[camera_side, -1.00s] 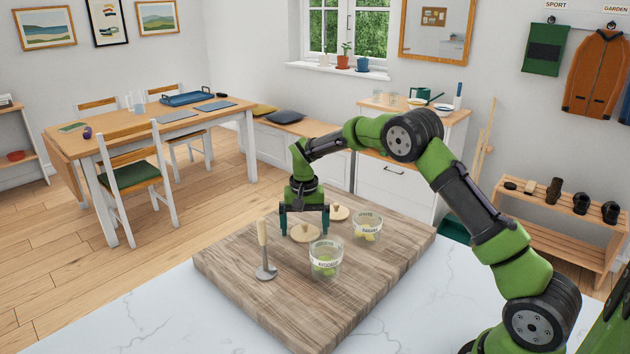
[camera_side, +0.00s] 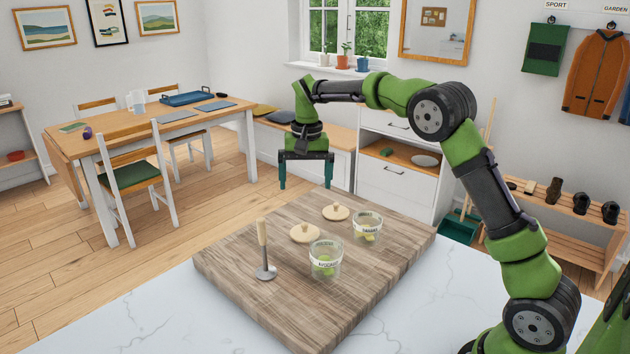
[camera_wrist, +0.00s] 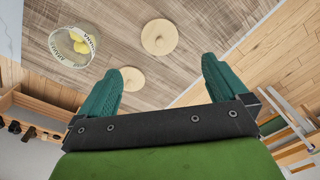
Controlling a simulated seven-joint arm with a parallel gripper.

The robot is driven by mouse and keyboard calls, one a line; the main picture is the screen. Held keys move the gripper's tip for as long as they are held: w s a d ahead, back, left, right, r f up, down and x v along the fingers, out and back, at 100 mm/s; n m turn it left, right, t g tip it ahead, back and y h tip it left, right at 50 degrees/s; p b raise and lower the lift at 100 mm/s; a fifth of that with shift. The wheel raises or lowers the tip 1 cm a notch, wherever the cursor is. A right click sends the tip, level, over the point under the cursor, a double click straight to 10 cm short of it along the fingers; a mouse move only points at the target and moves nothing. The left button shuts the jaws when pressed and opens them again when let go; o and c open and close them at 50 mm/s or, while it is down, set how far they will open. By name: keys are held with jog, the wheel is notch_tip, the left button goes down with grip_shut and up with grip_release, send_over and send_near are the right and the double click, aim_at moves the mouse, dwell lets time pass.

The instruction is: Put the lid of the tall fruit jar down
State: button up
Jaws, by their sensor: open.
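My gripper (camera_side: 306,187) is open and empty, raised above the far left edge of the wooden board. Its two teal fingers show in the wrist view (camera_wrist: 164,66) with nothing between them. A round pale wooden lid with a knob (camera_side: 305,233) lies flat on the board, behind the front jar. A second, similar lid (camera_side: 336,211) lies farther back. The front clear jar (camera_side: 325,260) is open and holds green fruit. The other clear jar (camera_side: 368,229) is open, holds yellow fruit, and shows in the wrist view (camera_wrist: 72,47). Both lids show there.
A masher with a wooden handle (camera_side: 264,253) stands upright at the left of the wooden board (camera_side: 290,310). The board's front is clear. A white cabinet (camera_side: 392,185) stands behind, and the white marble counter (camera_side: 140,305) surrounds the board's front.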

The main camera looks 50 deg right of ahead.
jog(key=s+a+r+n+t, duration=0.2)
jog(key=s+a+r, duration=0.2)
jog(key=s+r, duration=0.4)
jog(key=s+a+f+n+t+y, duration=0.1)
jog(key=s+a+t, duration=0.1)
jog(key=s, duration=0.8)
jog(key=s+a+f+n+t, duration=0.1)
jog(key=s+a, duration=0.3)
jog(key=s, duration=0.6)
jog(key=shift+a+f+n+t+y, duration=0.2)
jog(key=shift+a+n+t+y, duration=0.15)
jog(key=shift+t, duration=0.55)
jog(key=shift+s+d, duration=0.1)
jog(key=shift+d, duration=0.05)
